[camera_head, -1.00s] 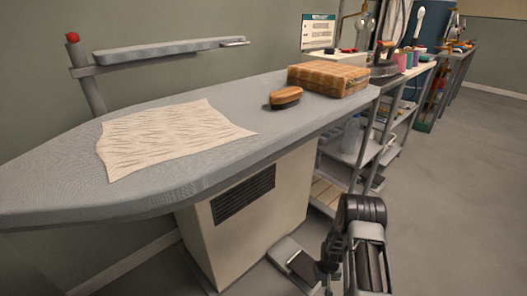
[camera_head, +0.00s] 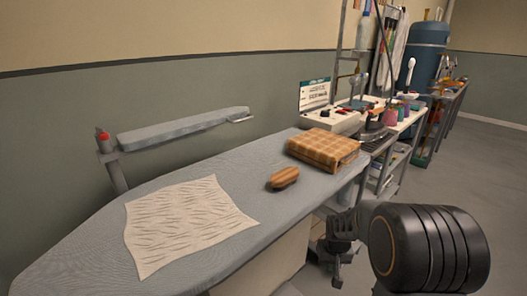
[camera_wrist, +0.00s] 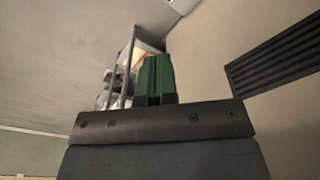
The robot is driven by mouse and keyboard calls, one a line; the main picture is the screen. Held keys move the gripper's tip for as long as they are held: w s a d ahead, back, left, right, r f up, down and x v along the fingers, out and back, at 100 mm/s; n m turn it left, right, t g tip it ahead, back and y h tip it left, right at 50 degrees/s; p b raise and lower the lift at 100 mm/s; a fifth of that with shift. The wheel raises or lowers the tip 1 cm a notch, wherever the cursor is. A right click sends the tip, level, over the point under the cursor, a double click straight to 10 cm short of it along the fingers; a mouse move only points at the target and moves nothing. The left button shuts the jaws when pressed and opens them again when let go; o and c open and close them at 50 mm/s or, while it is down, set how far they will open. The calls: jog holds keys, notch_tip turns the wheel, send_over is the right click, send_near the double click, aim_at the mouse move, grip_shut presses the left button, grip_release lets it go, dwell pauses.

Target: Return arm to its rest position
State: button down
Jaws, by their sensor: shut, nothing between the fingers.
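My arm (camera_head: 425,248) is folded at the lower right of the head view, with its dark ribbed joint large and close. My gripper (camera_head: 338,276) hangs beside the right side of the ironing board, small and partly hidden there. In the wrist view my gripper (camera_wrist: 158,60) shows two green fingers side by side, shut with nothing between them. The wrist view looks at the floor, a pale cabinet side with a dark vent (camera_wrist: 280,62), and part of a shelf.
The ironing board (camera_head: 85,255) holds a wrinkled cream cloth (camera_head: 185,222), a wooden brush (camera_head: 284,178) and a folded checked cloth (camera_head: 323,149). A padded sleeve arm (camera_head: 183,128) stands behind it. A cart with bottles and spools (camera_head: 400,125) is beyond. Floor at right is clear.

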jog(key=s+a+r+p, duration=0.1)
jog(key=s+r+p, duration=0.4)
jog(key=r, duration=0.6)
jog(key=s+a+r+t+p, duration=0.1)
jog(key=s+r+p, duration=0.4)
jog(key=r, duration=0.6)
jog(key=s+a+r+t+p, duration=0.1)
jog(key=s+r+p, duration=0.4)
jog(key=r, duration=0.6)
jog(key=shift+a+r, duration=0.2)
jog(key=shift+a, duration=0.6)
